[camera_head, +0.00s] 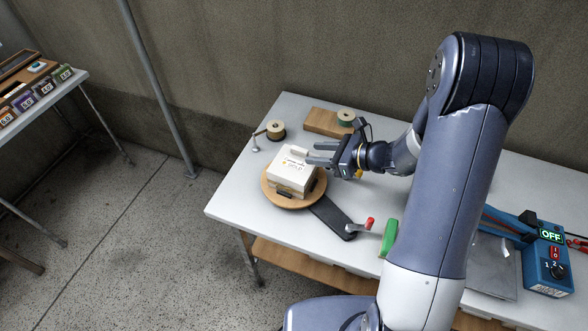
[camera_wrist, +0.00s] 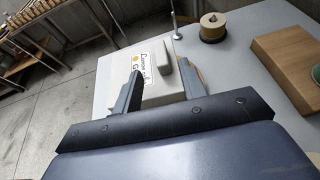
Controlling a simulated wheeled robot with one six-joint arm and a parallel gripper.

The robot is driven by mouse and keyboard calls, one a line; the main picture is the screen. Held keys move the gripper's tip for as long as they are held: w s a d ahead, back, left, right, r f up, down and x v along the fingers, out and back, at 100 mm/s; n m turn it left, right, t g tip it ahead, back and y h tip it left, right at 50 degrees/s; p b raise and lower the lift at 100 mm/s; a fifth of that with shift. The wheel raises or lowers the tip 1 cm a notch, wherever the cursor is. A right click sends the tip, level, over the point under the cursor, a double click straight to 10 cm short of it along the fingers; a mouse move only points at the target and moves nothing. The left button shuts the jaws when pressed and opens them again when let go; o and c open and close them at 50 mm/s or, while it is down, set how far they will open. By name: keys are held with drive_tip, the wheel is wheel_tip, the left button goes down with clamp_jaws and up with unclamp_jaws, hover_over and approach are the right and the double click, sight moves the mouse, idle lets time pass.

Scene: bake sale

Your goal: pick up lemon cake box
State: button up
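The lemon cake box (camera_head: 286,180) is a white box with a printed label on top, standing on a round wooden board on the table. It also shows in the wrist view (camera_wrist: 150,98), where part of the label reads "Lemon". My gripper (camera_head: 312,154) is open, with its fingers pointing left at the box's upper right side. In the wrist view my two gripper fingers (camera_wrist: 160,78) stand apart with the box between or just beyond them. I cannot tell whether either finger touches it.
The round board (camera_head: 275,199) has a dark strip with a red-knobbed crank (camera_head: 368,224) beside it. Spools (camera_head: 276,130) and a wooden block (camera_head: 322,122) stand behind. A green item (camera_head: 389,239) and a blue control box (camera_head: 549,262) showing "OFF" are to the right. The table's left corner is clear.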

sight(304, 150)
drive_tip(key=x, duration=0.3)
drive_tip(key=p+x, duration=0.1)
drive_tip(key=shift+w+a+r, duration=0.15)
drive_tip(key=shift+w+a, duration=0.1)
drive_tip(key=shift+w, duration=0.05)
clamp_jaws()
